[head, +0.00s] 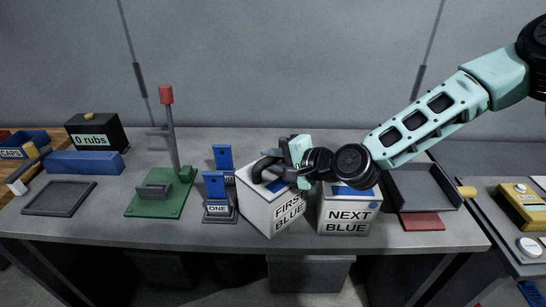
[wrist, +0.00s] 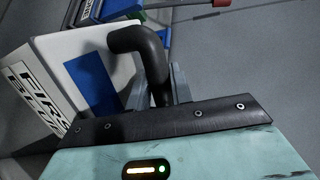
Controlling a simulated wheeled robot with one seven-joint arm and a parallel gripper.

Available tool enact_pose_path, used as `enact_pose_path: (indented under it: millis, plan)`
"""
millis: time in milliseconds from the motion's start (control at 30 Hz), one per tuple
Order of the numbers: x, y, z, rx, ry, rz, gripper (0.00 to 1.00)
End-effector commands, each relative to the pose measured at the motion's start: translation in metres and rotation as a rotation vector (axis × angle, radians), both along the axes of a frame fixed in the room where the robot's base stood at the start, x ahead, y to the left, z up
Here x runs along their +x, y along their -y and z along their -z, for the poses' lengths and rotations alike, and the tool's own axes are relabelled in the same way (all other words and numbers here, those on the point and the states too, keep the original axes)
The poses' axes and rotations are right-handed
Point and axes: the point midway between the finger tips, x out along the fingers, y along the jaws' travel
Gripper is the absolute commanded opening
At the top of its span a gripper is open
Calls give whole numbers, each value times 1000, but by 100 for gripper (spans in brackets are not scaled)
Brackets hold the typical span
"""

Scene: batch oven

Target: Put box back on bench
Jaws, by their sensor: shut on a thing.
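The white box labelled "FIRST BLUE" (head: 275,212) is tilted, near the front middle of the grey bench (head: 110,222). It has a black handle and a blue patch on top. My gripper (head: 275,172) is shut on the black handle (wrist: 143,44), which shows between the fingers in the wrist view. The wrist view also shows the box's lettered side (wrist: 30,88). I cannot tell whether the box's lower edge touches the bench. A second white box labelled "NEXT BLUE" (head: 347,217) stands upright just to the right, partly behind my wrist.
Blue stands, one labelled "ONE" (head: 216,195), are close on the left. A green base with a red-topped post (head: 160,195) is further left. A dark tray (head: 425,188) and red plate (head: 422,222) lie right. A black "0 rubs" box (head: 95,132) stands back left.

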Motion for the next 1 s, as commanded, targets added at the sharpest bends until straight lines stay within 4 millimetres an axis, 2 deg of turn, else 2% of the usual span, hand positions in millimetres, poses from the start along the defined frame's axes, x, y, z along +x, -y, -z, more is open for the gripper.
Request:
enact_pose_path:
  millis: [167,1000]
  plan:
    - [1,-1,6,4,7,0,0]
    - [1,-1,11,3,7,0,0]
